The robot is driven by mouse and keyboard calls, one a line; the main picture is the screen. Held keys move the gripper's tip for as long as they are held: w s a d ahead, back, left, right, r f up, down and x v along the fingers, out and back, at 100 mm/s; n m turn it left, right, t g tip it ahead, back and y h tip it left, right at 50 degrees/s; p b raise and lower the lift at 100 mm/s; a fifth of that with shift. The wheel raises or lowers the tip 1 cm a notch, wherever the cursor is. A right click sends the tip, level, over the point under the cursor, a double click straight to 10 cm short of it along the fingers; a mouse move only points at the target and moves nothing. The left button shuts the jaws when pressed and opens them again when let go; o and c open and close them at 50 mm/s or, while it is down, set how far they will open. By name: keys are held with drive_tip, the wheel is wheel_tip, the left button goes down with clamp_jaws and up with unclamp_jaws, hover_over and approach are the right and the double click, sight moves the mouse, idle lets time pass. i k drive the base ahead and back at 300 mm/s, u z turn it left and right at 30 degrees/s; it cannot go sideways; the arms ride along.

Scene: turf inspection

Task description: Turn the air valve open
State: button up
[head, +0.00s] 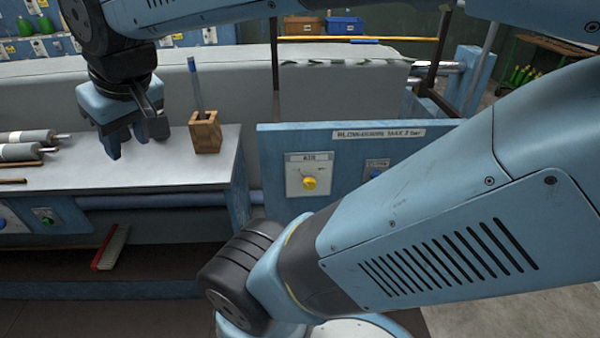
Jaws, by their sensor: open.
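The air valve (309,183) is a round yellow knob on a pale plate marked AIR, set on the upright blue panel (278,157) at the middle of the head view. Its exact turn position is too small to tell. My gripper (130,146) points down above the grey worktop at the left, well to the left of the valve and apart from it. Its dark jaws are open, and I see nothing between them.
A wooden block (205,133) holding a blue tool stands on the worktop (190,170) between my gripper and the panel. Grey rollers (25,143) lie at the far left. A red-edged brush (111,247) lies below. My arm covers the panel's right side.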

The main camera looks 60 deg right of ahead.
sight(309, 182)
drive_tip(key=z, duration=0.15)
drive_tip(key=k, duration=1)
drive_tip(key=z, duration=2.05)
drive_tip(key=i, duration=0.55)
drive_tip(key=k, duration=0.55)
drive_tip(key=z, duration=0.1)
